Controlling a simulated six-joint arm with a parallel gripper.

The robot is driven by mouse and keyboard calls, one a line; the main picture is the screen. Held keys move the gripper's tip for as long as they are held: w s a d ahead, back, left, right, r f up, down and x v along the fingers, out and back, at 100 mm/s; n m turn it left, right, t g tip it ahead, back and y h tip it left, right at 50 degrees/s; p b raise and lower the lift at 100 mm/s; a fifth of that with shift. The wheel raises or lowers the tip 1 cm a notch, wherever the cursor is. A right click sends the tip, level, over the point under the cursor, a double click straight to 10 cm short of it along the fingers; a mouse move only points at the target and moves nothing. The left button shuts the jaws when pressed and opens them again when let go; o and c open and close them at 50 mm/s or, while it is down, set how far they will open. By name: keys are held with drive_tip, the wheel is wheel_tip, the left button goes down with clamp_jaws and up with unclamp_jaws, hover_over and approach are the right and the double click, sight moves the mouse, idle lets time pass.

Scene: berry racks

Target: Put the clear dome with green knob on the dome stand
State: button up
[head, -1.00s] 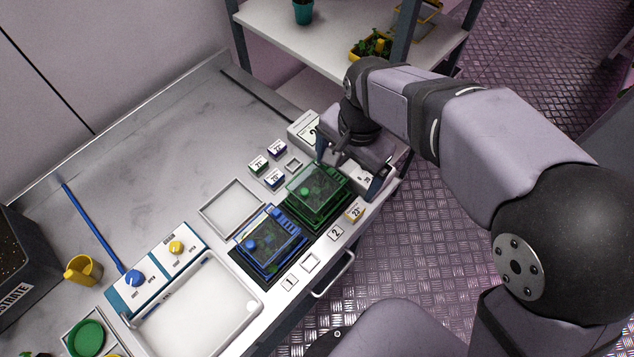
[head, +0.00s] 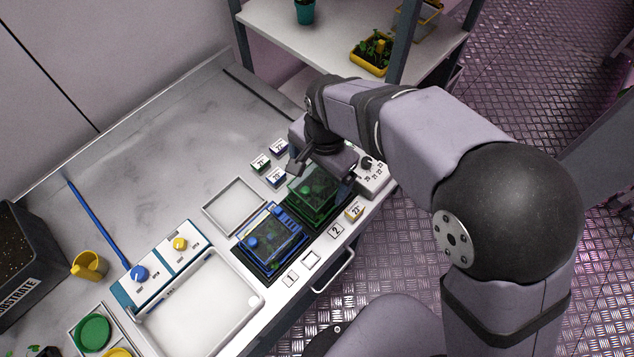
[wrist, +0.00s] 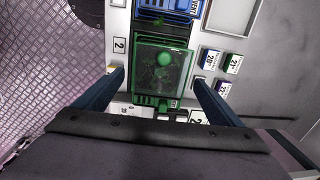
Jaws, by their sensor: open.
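The clear dome with green knob (head: 309,194) sits over the green tray on the bench. In the wrist view the dome (wrist: 150,78) covers seedlings, its round green knob on top. My gripper (wrist: 159,79) is open and empty, with one finger to each side of the dome's near part. In the head view my gripper (head: 322,172) is over the dome's far end and hides part of it. Whether the fingers touch the dome, I cannot tell. An empty pale square frame (head: 207,211), possibly the dome stand, lies left of the dome.
A blue tray with its own blue-knobbed dome (head: 271,240) stands right beside the green one. Small numbered blocks (head: 261,163) lie close to the left finger side. A white dial box (head: 373,178) is behind.

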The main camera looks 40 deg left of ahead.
sight(317, 182)
drive_tip(key=shift+a+f+p, duration=0.2)
drive_tip(key=shift+f+p, duration=0.6)
drive_tip(key=shift+f, duration=1.3)
drive_tip(key=shift+c, duration=0.4)
drive_tip(key=c, duration=1.2)
drive_tip(key=shift+r, duration=0.1)
wheel_tip(317, 182, up, 10)
drive_tip(key=b, duration=0.3)
